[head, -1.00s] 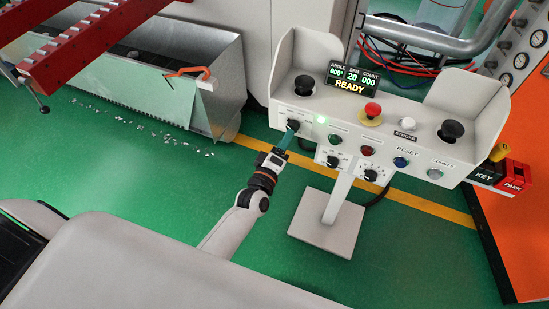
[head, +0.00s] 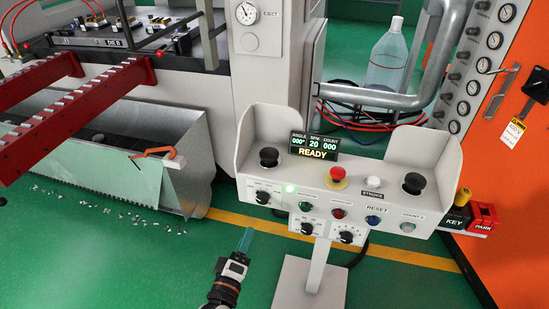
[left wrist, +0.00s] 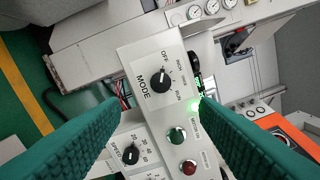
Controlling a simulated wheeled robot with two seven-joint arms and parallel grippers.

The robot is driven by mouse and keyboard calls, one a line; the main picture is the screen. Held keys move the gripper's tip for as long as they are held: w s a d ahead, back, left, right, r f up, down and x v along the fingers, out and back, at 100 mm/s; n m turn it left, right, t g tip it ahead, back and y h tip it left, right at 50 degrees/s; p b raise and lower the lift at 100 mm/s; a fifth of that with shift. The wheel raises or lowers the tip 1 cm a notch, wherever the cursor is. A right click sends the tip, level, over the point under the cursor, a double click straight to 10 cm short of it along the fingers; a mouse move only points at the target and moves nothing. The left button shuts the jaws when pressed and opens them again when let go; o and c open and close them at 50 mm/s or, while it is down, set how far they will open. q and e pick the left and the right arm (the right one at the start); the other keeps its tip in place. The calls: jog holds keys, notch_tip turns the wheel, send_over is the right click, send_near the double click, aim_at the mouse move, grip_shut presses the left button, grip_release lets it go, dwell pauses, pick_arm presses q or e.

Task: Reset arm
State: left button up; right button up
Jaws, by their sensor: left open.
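My left gripper (head: 245,242) is in the head view, below and left of the control panel (head: 325,203), apart from it. Its teal fingers are open and empty; their gap (left wrist: 158,104) shows in the left wrist view. The black MODE knob (left wrist: 160,78) appears between the fingers in that view, at a distance. It also shows in the head view (head: 262,197) at the panel's left end. I cannot tell for sure which mark it points to. The display (head: 314,146) reads READY. My right gripper is not in view.
The panel stands on a pedestal (head: 310,285) and carries a red emergency button (head: 336,176), two black palm buttons and a lit green lamp (head: 290,188). A metal bin (head: 195,160) and red rails (head: 95,90) are at left. An orange cabinet (head: 515,190) is at right.

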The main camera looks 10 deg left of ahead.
pick_arm(q)
jog(key=s+f+m+g+h+p, duration=0.1)
jog(key=s+f+m+g, duration=0.4)
jog(key=f, duration=0.8)
jog(key=s+f+m+g, duration=0.3)
jog(key=s+f, duration=0.4)
jog(key=f, duration=0.6)
jog(key=s+a+f+m+g, duration=0.2)
jog(key=s+f+g, duration=0.1)
jog(key=s, duration=0.5)
jog(key=s+a+f+m+g+y, duration=0.1)
jog(key=s+a+f+m+g, duration=0.1)
jog(key=s+f, duration=0.4)
jog(key=s+a+f+m+g+p, duration=0.1)
jog(key=s+f+m+g, duration=0.3)
jog(key=s, duration=0.8)
jog(key=shift+s+a+f+y, duration=0.2)
jog(key=shift+a+f+y, duration=0.1)
jog(key=shift+a+f, duration=0.15)
jog(key=shift+d, duration=0.1)
